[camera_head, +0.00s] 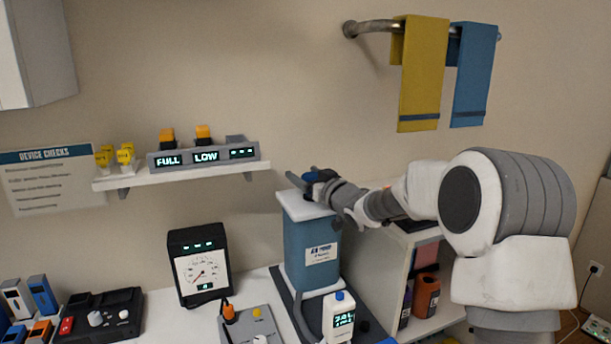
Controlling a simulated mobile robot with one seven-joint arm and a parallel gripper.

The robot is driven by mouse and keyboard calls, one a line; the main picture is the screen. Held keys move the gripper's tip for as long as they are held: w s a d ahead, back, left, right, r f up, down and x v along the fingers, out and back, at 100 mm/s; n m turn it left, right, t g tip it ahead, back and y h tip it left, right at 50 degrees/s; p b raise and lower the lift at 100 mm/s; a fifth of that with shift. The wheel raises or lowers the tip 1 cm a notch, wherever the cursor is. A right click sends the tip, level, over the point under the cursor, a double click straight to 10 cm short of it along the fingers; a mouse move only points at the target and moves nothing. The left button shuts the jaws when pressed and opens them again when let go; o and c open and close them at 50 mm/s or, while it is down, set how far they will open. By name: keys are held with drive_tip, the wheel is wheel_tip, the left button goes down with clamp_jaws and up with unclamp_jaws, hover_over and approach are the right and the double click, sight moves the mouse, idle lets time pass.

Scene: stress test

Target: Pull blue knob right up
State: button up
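A blue canister-like device (312,255) with a white top (297,207) and a label on its front stands on the counter. My gripper (312,182) reaches in from the right and is at the knob, just above the white top.
A gauge box (201,265) stands to the left of the device, and a small white unit with a lit display (339,318) is in front. A wall shelf (180,178) is at the upper left. An open cabinet (425,290) with bottles lies below my arm.

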clamp_jaws()
drive_tip(key=shift+r, duration=0.1)
wheel_tip(320, 180, up, 20)
drive_tip(key=p, duration=1.5)
drive_tip(key=shift+r, duration=0.2)
drive_tip(key=shift+o, duration=0.4)
unclamp_jaws()
drive_tip(key=shift+o, duration=1.2)
drive_tip(key=shift+f, duration=0.25)
